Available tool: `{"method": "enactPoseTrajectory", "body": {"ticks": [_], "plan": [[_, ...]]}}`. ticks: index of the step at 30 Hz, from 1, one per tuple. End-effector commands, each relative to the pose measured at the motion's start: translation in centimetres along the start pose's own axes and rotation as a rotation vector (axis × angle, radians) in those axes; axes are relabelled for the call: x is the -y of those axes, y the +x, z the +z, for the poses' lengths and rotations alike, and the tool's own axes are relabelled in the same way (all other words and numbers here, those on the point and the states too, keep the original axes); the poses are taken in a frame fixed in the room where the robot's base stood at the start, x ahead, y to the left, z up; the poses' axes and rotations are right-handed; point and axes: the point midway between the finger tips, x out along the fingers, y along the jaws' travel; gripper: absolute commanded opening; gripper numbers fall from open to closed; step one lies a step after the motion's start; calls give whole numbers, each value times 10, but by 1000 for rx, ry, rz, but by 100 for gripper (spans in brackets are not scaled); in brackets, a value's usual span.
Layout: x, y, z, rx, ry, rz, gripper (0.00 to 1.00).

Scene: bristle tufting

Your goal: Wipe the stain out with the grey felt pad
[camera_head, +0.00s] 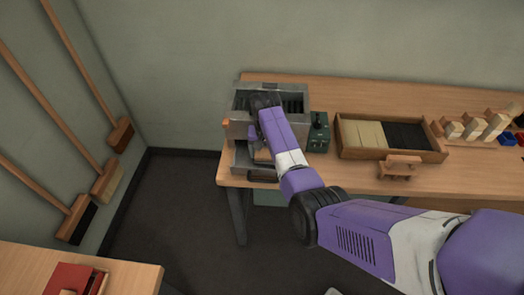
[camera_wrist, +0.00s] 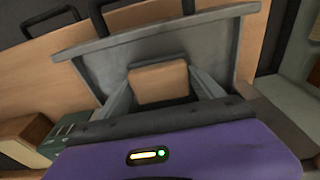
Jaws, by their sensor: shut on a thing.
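My gripper (camera_wrist: 162,92) is shut on a tan block (camera_wrist: 158,82), which sits between its two grey fingers in the wrist view. I cannot tell whether grey felt lies on the hidden side of this block. In the head view my arm reaches to the grey machine (camera_head: 240,128) at the table's left end, and my wrist hides part of it. My fingertips are not clear there. I cannot make out a stain in either view.
A green control box (camera_head: 319,132) stands right of the machine. A wooden tray (camera_head: 345,153) holds tan and black bristles, with a small wooden piece (camera_head: 398,166) in front. Several wooden blocks (camera_head: 492,125) stand further right. Brooms (camera_head: 108,180) hang on the left wall.

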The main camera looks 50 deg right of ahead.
Motion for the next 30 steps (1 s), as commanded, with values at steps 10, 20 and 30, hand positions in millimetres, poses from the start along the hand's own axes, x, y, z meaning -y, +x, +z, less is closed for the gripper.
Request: {"method": "enactPoseTrajectory", "body": {"ticks": [10, 20, 30], "plan": [[-26, 0, 0, 1, 2, 0, 44], [-38, 2, 0, 1, 1, 0, 44], [-66, 3, 2, 4, 3, 3, 44]]}}
